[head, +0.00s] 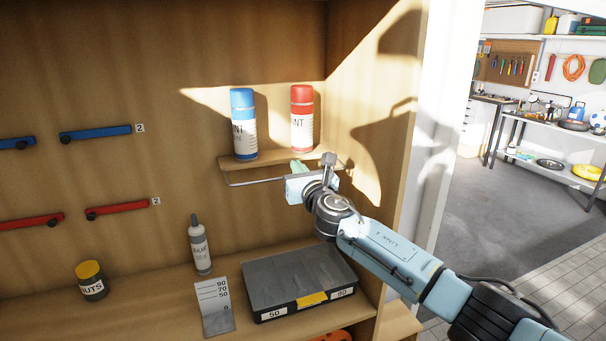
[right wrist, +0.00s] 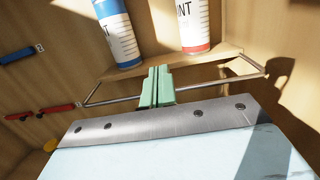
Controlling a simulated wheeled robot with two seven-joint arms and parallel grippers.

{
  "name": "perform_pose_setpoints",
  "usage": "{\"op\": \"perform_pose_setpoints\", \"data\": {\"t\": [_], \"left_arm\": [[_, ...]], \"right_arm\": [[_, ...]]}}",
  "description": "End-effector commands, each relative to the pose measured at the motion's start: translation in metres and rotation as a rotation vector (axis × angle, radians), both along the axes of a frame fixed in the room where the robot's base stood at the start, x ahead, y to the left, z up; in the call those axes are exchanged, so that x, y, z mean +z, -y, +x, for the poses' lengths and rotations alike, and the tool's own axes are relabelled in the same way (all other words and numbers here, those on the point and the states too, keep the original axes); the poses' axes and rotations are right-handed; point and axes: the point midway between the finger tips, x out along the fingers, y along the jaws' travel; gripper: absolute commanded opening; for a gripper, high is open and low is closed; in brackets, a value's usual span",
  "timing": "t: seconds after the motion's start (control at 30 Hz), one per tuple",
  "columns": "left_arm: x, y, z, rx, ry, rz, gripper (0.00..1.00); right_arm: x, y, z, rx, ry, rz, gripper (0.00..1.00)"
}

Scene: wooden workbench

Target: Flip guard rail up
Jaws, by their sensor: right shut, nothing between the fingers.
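The guard rail (head: 255,181) is a thin metal wire bar at the small wooden shelf (head: 240,165). It sits lowered, with its long bar below and in front of the shelf's front edge. My right gripper (head: 300,168) is at the rail's right part, with its green fingers pointing toward the shelf. In the right wrist view the fingers (right wrist: 157,85) are shut together with nothing between them. They cross the rail (right wrist: 208,86) and hide its middle; I cannot tell whether they touch it. My left gripper is not in view.
A blue paint can (head: 243,125) and a red paint can (head: 302,118) stand on the shelf. Below are a glue bottle (head: 200,248), a grey organizer box (head: 300,280) and a nuts jar (head: 92,281). The cabinet's right side wall (head: 375,130) is close to my right arm.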

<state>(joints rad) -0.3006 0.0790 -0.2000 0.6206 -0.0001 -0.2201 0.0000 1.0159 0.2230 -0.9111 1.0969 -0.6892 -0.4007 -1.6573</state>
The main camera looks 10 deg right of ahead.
Motion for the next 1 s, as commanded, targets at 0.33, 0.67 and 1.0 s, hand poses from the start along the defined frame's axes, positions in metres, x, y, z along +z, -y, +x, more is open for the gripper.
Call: {"op": "perform_pose_setpoints", "data": {"t": [0.33, 0.67, 1.0], "left_arm": [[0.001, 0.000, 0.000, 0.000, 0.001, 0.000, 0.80], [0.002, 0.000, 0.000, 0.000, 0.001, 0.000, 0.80], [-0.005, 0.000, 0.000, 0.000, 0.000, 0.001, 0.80]], "right_arm": [[-0.011, 0.007, -0.029, 0.000, -0.001, 0.000, 0.00], [-0.012, 0.007, -0.032, 0.000, -0.002, 0.000, 0.00], [-0.084, 0.011, -0.053, -0.030, -0.179, 0.294, 0.00]]}}
